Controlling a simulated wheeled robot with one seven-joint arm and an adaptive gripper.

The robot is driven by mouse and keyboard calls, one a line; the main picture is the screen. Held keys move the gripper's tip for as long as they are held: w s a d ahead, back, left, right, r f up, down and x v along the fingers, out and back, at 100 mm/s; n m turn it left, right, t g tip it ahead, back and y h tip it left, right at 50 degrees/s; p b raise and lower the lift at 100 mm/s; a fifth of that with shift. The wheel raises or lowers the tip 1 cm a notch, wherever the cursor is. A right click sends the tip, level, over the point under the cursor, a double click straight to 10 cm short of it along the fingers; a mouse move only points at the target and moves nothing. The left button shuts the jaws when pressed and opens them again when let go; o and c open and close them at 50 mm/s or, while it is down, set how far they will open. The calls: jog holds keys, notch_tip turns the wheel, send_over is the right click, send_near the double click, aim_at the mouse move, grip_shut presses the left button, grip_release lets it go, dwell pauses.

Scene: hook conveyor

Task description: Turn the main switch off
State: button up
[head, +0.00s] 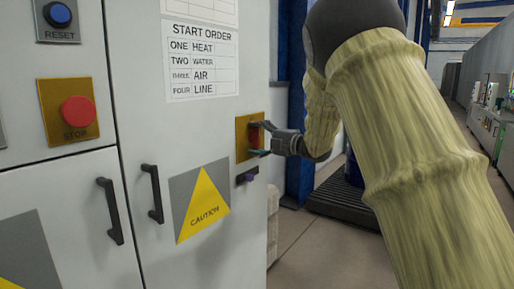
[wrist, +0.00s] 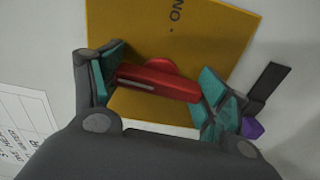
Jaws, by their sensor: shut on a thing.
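The main switch is a red rotary handle (wrist: 158,80) on a yellow plate (wrist: 105,25) on the grey cabinet. In the wrist view the letters "ON" and a dot show on the plate above the handle. A pale line marks the left part of the handle, which lies crosswise, slightly tilted. My gripper (wrist: 160,84) has its teal pads at both ends of the handle and is shut on it. In the head view my gripper (head: 258,140) reaches the yellow plate (head: 241,149) from the right and partly hides the handle (head: 253,136).
A dark hasp with a purple piece (head: 247,176) sits just below the plate. The red STOP button (head: 78,111), blue RESET button (head: 59,14), start order sign (head: 200,60) and black door handles (head: 153,193) are to the left. Open floor lies right of the cabinet.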

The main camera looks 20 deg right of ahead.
jog(key=shift+n+b, duration=0.45)
jog(key=shift+n, duration=0.05)
jog(key=o, duration=1)
jog(key=v, duration=1.2)
jog(key=shift+d, duration=0.1)
